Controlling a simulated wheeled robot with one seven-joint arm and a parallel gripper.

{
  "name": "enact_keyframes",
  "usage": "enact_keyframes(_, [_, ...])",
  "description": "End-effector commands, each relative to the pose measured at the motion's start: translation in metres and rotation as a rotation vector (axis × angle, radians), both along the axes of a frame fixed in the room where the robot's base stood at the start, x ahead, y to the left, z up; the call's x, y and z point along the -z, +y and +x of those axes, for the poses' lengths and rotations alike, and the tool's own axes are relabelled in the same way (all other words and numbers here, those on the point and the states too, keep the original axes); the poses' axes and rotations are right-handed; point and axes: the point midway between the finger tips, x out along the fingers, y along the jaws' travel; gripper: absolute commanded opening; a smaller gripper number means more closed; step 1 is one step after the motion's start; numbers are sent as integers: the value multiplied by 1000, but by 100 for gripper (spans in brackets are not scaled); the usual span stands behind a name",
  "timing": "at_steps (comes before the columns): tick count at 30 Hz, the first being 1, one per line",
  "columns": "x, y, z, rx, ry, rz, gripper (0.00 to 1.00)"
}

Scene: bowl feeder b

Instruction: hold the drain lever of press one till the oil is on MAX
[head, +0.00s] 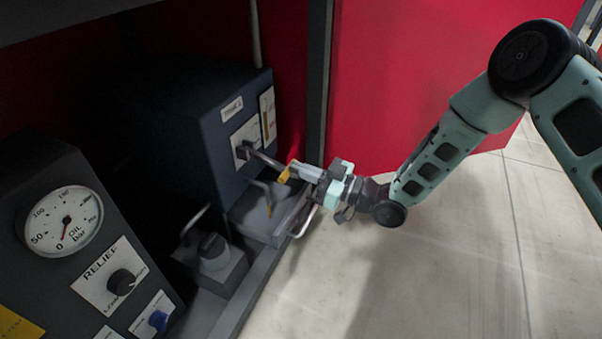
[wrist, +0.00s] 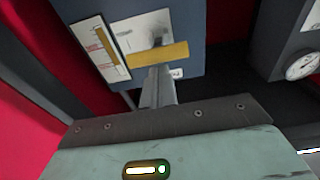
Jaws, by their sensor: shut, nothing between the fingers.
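The drain lever is a grey rod with a yellow grip (head: 284,175), coming out of a pale plate (head: 246,143) on the dark blue tank (head: 215,150). My gripper (head: 295,170) is shut and empty, with its fingertips at the yellow grip. In the wrist view, the yellow grip (wrist: 160,54) lies crosswise just beyond the shut fingers (wrist: 157,85); I cannot tell whether they touch it. The oil sight gauge (head: 268,114) is a narrow upright strip beside the plate.
A bent grey pipe (head: 262,192) and a tray (head: 265,227) lie below the lever. A grey console with a round oil pressure dial (head: 64,221) and a RELIEF knob (head: 121,282) stands at left. A red panel (head: 420,80) is behind my arm. The floor (head: 440,270) is clear at right.

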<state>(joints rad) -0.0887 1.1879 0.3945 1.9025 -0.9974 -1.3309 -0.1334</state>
Motion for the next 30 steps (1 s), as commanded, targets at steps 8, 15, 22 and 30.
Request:
enact_keyframes(8, [34,6,2,-1,5,-7,0])
enact_keyframes(15, [49,12,4,-1,5,-7,0])
enact_keyframes(22, [55,16,6,-1,3,-7,0])
enact_keyframes(30, [56,18,5,-3,5,-8,0])
